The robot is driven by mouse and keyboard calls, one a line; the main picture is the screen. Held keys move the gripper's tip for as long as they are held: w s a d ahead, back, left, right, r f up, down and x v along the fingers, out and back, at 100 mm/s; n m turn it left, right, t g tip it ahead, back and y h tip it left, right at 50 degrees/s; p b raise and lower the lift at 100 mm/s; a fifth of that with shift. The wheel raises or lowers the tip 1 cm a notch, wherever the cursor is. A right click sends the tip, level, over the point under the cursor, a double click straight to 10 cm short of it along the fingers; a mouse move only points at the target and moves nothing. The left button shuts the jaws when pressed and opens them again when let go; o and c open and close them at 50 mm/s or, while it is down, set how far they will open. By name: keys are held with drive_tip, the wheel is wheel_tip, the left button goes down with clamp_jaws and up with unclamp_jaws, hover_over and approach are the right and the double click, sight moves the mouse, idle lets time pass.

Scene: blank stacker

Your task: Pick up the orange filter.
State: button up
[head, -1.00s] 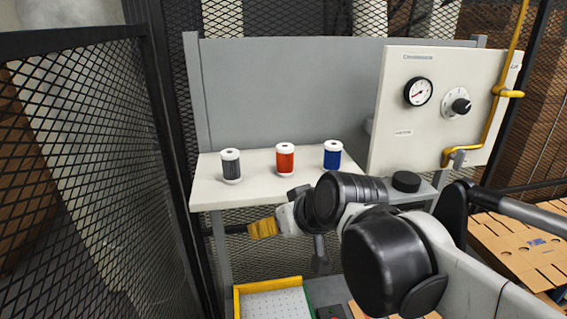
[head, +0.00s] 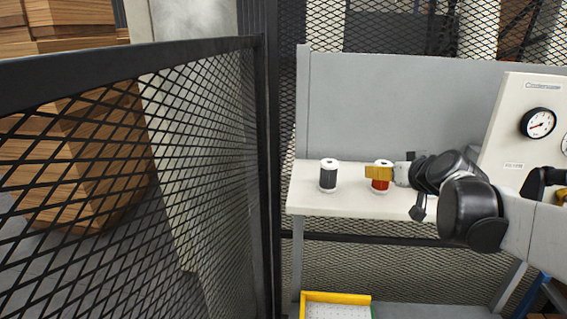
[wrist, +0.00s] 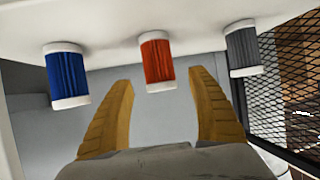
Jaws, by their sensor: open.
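The orange filter (head: 380,185), with white end caps, stands on the white shelf (head: 310,205). In the head view my gripper (head: 378,172) covers its middle. In the wrist view, where the scene looks upside down, the orange filter (wrist: 157,62) shows between and beyond the tips of my open gripper (wrist: 162,82). The yellow fingers are apart with nothing held, and a gap shows between each finger and the filter.
A grey filter (head: 328,176) stands left of the orange one. A blue filter (wrist: 66,75) shows in the wrist view; in the head view my arm hides it. A mesh fence (head: 200,150) is at left, a gauge panel (head: 520,150) at right, a yellow-edged tray (head: 335,298) below.

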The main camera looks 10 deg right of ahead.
drive_tip(key=x, duration=0.3)
drive_tip(key=shift+w, duration=0.3)
drive_tip(key=shift+s, duration=0.25)
drive_tip(key=shift+c, duration=0.2)
drive_tip(key=shift+w, duration=0.15)
drive_tip(key=c, duration=1.3)
drive_tip(key=shift+r, duration=0.1)
